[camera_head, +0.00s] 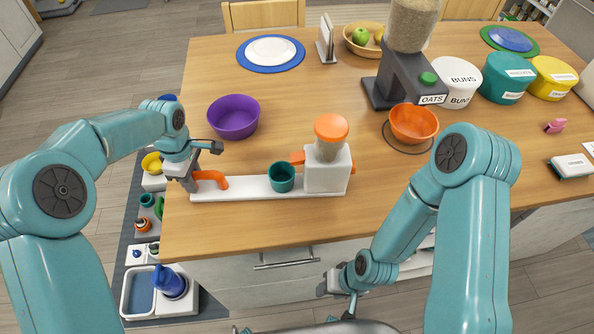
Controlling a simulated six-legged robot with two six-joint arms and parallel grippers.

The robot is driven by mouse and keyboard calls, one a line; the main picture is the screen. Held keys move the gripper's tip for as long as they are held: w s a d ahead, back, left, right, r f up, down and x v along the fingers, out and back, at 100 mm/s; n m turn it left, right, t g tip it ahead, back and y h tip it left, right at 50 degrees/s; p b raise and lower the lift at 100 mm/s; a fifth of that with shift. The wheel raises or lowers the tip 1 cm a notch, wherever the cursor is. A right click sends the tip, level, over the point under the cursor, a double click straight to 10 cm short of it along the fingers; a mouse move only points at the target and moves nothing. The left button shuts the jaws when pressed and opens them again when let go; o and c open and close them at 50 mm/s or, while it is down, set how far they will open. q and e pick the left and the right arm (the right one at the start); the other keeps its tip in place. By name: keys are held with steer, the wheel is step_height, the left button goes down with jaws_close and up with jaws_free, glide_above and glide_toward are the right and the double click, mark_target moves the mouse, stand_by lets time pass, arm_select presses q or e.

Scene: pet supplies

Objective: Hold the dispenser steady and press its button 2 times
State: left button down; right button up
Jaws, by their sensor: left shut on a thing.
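A white dispenser (327,174) stands near the table's front edge, with a rounded orange top (331,127) and a long white base (240,188) reaching left. A teal cup (282,177) stands on the base beside the dispenser's body. An orange handle (212,178) rises at the base's left end. My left gripper (191,181) is shut on this handle. My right gripper (338,285) hangs low in front of the table, away from the dispenser; its fingers are too unclear to tell if open.
A grey oats dispenser (399,79) with a green button (428,78) stands behind, near an orange bowl (413,123). A purple bowl (234,117) sits behind my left gripper. Lidded tubs (503,78) stand at the right.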

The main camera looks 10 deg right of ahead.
steer(key=shift+f+b, duration=0.3)
steer(key=shift+b, duration=0.05)
stand_by(1.3)
jaws_close()
steer(key=w+d+r, duration=0.3)
steer(key=d+r, duration=0.1)
steer(key=r, duration=0.3)
steer(key=w+d+r+n+y, duration=0.1)
steer(key=w+d+r, duration=0.2)
steer(key=r, duration=0.4)
steer(key=w+d+r+y, duration=0.1)
steer(key=w+d+r, duration=0.2)
steer(key=d+r, duration=0.3)
steer(key=shift+w+r, duration=0.35)
steer(key=shift+r, duration=0.05)
steer(key=w+d+r+n+t, duration=0.1)
steer(key=w+d+r+t, duration=0.3)
steer(key=r, duration=0.6)
steer(key=w+d, duration=0.2)
steer(key=w, duration=0.1)
steer(key=shift+w+d+r+t+h, duration=0.15)
steer(key=shift+w+r+t+h, duration=0.15)
steer(key=shift+t, duration=0.1)
steer(key=shift+s, duration=0.1)
